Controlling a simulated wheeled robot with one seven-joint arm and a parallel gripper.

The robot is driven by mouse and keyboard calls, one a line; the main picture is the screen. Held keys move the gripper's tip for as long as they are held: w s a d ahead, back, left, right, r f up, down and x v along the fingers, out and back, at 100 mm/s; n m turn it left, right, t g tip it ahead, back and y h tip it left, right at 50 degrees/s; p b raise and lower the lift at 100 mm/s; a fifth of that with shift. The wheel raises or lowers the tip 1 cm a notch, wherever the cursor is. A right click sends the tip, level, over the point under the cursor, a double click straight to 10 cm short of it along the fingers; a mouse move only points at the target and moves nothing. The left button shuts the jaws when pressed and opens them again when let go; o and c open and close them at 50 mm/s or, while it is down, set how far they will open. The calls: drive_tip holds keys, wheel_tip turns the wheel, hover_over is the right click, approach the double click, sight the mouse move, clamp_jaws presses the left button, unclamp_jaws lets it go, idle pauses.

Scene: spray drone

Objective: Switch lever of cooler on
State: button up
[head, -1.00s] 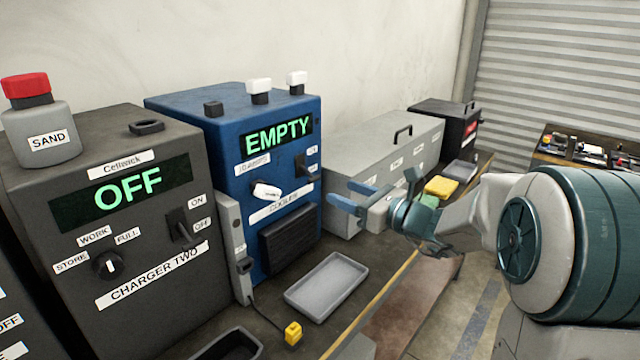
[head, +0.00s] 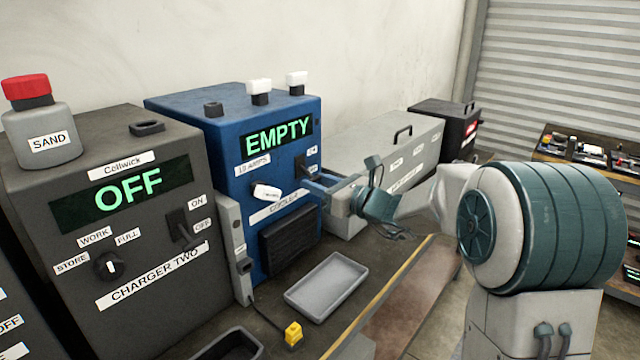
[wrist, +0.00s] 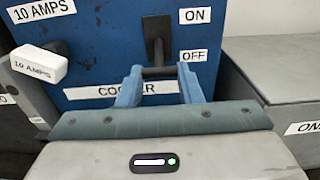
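The cooler (head: 225,205) is a blue box with a green EMPTY display (head: 279,137). Its black lever (wrist: 157,45) hangs down in the wrist view, beside the OFF label (wrist: 193,56) and below the ON label (wrist: 197,15). In the head view the lever (head: 301,166) is partly behind my fingers. My gripper (wrist: 160,80) has its two blue fingers apart, one on each side of the lever's lower crossbar. Whether the fingers touch the bar I cannot tell. It also shows at the cooler's front right in the head view (head: 314,183).
A white 10 AMPS knob (wrist: 40,64) sticks out left of the lever. Charger two (head: 130,260), displaying OFF, stands left of the cooler. A grey box (head: 390,150) stands close on the right. A grey tray (head: 327,286) lies in front.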

sight(308, 172)
drive_tip(key=shift+r+p, duration=0.2)
drive_tip(key=shift+p, duration=0.25)
wheel_tip(308, 172, up, 5)
drive_tip(key=g+h+p, duration=0.2)
drive_tip(key=h+p, duration=0.1)
drive_tip(key=p, duration=0.8)
drive_tip(key=g+h+p, duration=0.2)
drive_tip(key=h+p, duration=0.1)
drive_tip(key=p, duration=0.9)
drive_tip(key=shift+s+d+f+g, duration=0.1)
drive_tip(key=shift+f+g, duration=0.1)
drive_tip(key=shift+g, duration=0.1)
drive_tip(key=p, duration=0.2)
drive_tip(key=g+h+p, duration=0.1)
drive_tip(key=p, duration=0.1)
drive_tip(key=shift+r+h, duration=0.2)
drive_tip(key=shift+h, duration=0.1)
drive_tip(key=shift+g+p, duration=0.3)
drive_tip(key=shift+p, duration=0.5)
drive_tip(key=o, duration=1)
